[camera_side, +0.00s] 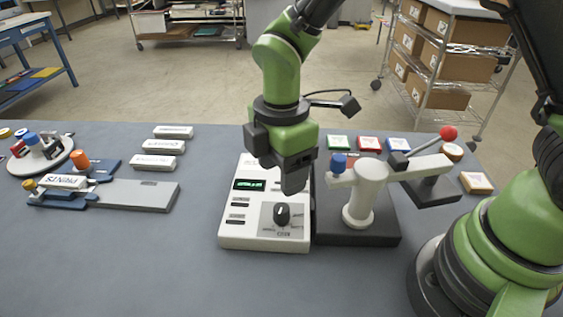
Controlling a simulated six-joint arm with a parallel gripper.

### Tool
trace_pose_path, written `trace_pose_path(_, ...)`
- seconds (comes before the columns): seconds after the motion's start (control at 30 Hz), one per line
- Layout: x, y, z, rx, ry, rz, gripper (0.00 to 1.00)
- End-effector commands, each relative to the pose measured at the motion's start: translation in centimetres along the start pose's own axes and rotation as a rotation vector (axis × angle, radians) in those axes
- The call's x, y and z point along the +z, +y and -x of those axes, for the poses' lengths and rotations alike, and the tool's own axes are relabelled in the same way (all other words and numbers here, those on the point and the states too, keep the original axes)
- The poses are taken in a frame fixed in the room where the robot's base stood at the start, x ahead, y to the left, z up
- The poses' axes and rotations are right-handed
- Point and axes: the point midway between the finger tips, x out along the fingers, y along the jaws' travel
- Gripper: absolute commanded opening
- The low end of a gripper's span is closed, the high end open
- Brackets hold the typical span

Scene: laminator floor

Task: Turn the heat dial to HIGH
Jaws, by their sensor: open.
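The heat dial (282,214) is a black knob on a grey plate at the front right of a white control panel (234,226). Its pointer appears to point upward, and the small labels around it are too small to read. A lit green display (257,185) sits on the panel to the upper left of the dial. My gripper (294,188) points down over the panel, above and slightly behind the dial as seen here, apart from it. It is open, with nothing visible between the fingers, though one finger hides the other.
A white post with a blue knob (338,162) and a red-balled lever (448,133) stands close right of the panel. Coloured blocks (368,144) lie behind it. Left are a grey board (130,196), white blocks (159,146) and a round stand (60,158). The table front is clear.

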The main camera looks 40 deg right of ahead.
Motion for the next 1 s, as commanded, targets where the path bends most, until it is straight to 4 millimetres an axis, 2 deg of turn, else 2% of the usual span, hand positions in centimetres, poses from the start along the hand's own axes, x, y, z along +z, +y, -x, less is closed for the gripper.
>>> trace_pose_path(0.1,0.01,-0.01,0.72,0.0,0.0,0.0,0.58)
trace_pose_path(0.47,0.02,-0.03,0.77,-0.001,0.0,-0.032,0.58)
trace_pose_path(0.57,0.02,-0.02,0.79,-0.001,-0.001,-0.17,0.58)
trace_pose_path(0.8,0.02,-0.02,0.89,0.0,-0.001,-0.64,0.58)
trace_pose_path(1.0,0.02,-0.04,0.33,-0.002,-0.003,-0.784,0.58)
